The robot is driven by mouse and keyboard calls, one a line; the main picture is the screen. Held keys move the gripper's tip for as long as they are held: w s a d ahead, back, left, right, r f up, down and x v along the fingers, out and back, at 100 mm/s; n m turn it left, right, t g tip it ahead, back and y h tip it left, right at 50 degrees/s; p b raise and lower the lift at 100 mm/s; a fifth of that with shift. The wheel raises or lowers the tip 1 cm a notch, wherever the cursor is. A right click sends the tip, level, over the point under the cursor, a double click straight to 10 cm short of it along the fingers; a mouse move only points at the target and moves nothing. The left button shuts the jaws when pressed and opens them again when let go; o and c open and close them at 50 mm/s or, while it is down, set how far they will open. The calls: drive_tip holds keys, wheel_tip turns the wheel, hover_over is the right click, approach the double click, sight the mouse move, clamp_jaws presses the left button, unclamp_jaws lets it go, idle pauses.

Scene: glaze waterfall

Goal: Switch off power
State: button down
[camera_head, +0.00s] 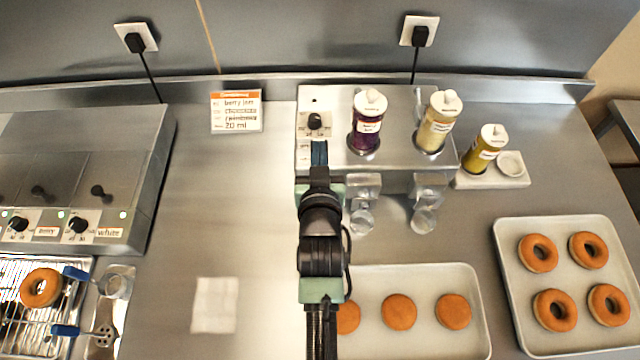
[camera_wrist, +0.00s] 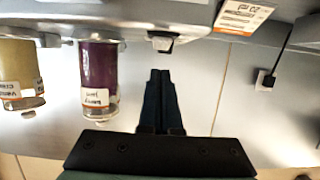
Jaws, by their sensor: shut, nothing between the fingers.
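The jam dispenser (camera_head: 395,165) is a metal unit at the back centre, with a black dial (camera_head: 316,121) on its front left. My gripper (camera_head: 319,152) is shut and empty, just in front of and below that dial. In the wrist view, my closed fingers (camera_wrist: 159,78) point toward a dark knob-like part (camera_wrist: 163,44) at the unit's edge, with a gap between. Two black plugs sit in wall sockets: a left plug (camera_head: 135,42) and a right plug (camera_head: 420,36). The glaze warmer (camera_head: 75,165) at left has knobs and lit green lights. My arm hides part of the dispenser's front.
Purple (camera_head: 368,122) and cream (camera_head: 437,122) bottles stand in the dispenser; a yellow bottle (camera_head: 484,148) stands right. A recipe card (camera_head: 236,111) leans at the back. Doughnut trays (camera_head: 505,235) lie at front right. The counter left of my arm is mostly clear, with a napkin (camera_head: 215,305).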

drive_tip(key=f+b+v, duration=0.1)
drive_tip(key=b+v, duration=0.2)
drive_tip(key=v, duration=0.7)
drive_tip(key=shift+s, duration=0.45)
